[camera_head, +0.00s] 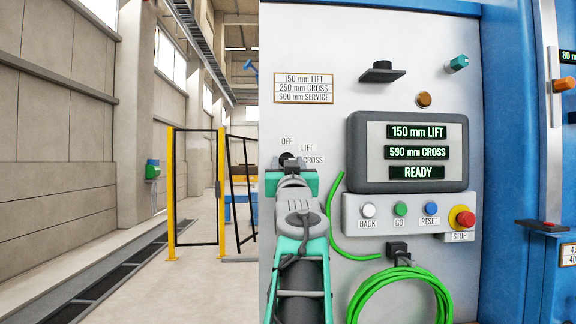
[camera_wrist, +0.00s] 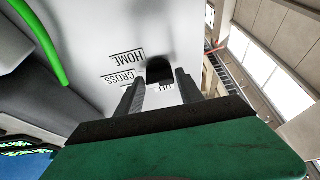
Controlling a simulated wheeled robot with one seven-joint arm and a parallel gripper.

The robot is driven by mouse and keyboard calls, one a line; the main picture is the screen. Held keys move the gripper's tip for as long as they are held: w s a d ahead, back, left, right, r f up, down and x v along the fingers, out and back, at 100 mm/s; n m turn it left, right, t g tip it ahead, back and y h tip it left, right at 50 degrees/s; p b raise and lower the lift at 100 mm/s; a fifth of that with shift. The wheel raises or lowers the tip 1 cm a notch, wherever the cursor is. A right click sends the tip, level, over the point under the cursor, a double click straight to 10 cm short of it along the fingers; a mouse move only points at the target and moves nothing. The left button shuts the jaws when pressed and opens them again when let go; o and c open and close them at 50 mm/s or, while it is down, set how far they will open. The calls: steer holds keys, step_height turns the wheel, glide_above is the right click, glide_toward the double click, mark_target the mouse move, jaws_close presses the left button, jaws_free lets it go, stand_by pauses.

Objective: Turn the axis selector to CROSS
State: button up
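The axis selector is a black knob (camera_head: 287,158) on the white panel, with OFF, LIFT and CROSS printed around it. In the wrist view the knob (camera_wrist: 159,68) appears between my fingertips, with HOME and CROSS labels upside down beside it and another label partly hidden. My gripper (camera_head: 291,170) is in front of the selector in the head view and covers its lower part. In the wrist view my gripper (camera_wrist: 160,82) is open, with a gap between each finger and the knob. I cannot tell which label the knob points to.
Right of the selector, a display (camera_head: 416,150) reads 150 mm LIFT, 590 mm CROSS and READY. Below it are BACK, GO and RESET buttons (camera_head: 400,209) and a red stop button (camera_head: 464,218). A green cable (camera_head: 402,284) hangs coiled close to my arm.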

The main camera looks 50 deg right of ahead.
steer(key=o, duration=0.3)
steer(key=b+v, duration=0.3)
steer(key=v, duration=0.4)
steer(key=shift+s+a+f, duration=0.2)
steer(key=shift+s+a, duration=0.05)
steer(key=shift+a, duration=0.05)
